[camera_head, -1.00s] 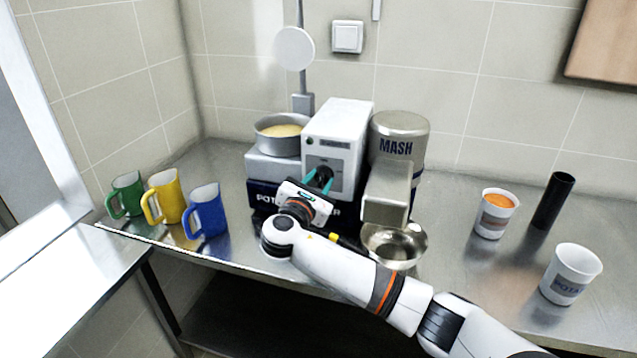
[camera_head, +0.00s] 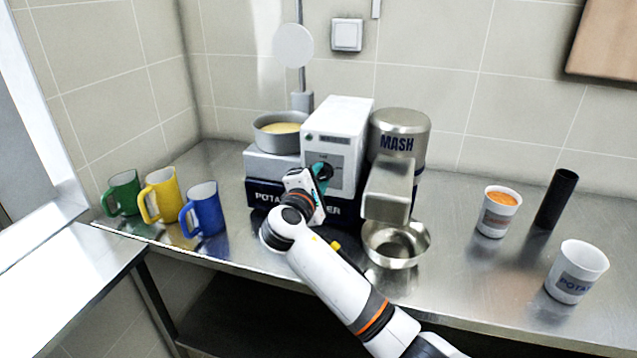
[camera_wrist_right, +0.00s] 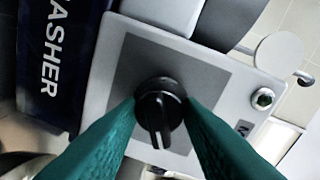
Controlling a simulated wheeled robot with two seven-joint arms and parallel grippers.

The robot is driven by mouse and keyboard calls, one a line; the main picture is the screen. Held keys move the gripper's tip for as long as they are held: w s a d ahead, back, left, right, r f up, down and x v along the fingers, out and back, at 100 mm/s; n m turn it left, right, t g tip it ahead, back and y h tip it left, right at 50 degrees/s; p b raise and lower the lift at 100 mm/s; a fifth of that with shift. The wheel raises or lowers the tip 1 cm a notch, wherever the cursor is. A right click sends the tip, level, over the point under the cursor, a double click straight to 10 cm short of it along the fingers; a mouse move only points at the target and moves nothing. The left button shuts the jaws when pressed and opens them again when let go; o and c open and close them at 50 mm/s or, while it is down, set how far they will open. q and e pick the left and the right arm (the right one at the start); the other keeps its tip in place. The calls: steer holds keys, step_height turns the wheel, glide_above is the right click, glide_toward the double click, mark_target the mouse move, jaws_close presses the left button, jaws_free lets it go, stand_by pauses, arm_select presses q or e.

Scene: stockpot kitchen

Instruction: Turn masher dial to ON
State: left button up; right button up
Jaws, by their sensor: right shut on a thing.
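The masher's black round dial (camera_wrist_right: 160,104) sits on a grey panel (camera_wrist_right: 122,75) on the front of the white machine housing (camera_head: 340,118). My right gripper (camera_wrist_right: 161,112) is shut on the dial, with one teal finger on each side of it. In the wrist view the dial's raised ridge points toward the bottom of the picture. A small dark label (camera_wrist_right: 243,128) lies to the right of the dial, partly hidden by a finger. In the head view my right gripper (camera_head: 319,180) mostly covers the dial. My left gripper is not in view.
A steel bowl (camera_head: 397,246) stands below the spout (camera_head: 388,190). Blue (camera_head: 205,212), yellow (camera_head: 161,197) and green (camera_head: 122,195) mugs stand at the left. A cup with orange contents (camera_head: 496,215), a black cylinder (camera_head: 556,200) and a white cup (camera_head: 576,275) stand at the right.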

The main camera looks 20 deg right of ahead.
steer(key=shift+f+m+b, duration=0.2)
steer(key=shift+m+b, duration=0.2)
steer(key=shift+m, duration=0.6)
steer(key=o, duration=1)
steer(key=shift+r, duration=0.15)
steer(key=shift+s, duration=0.1)
steer(key=b+v, duration=0.1)
steer(key=v, duration=1.1)
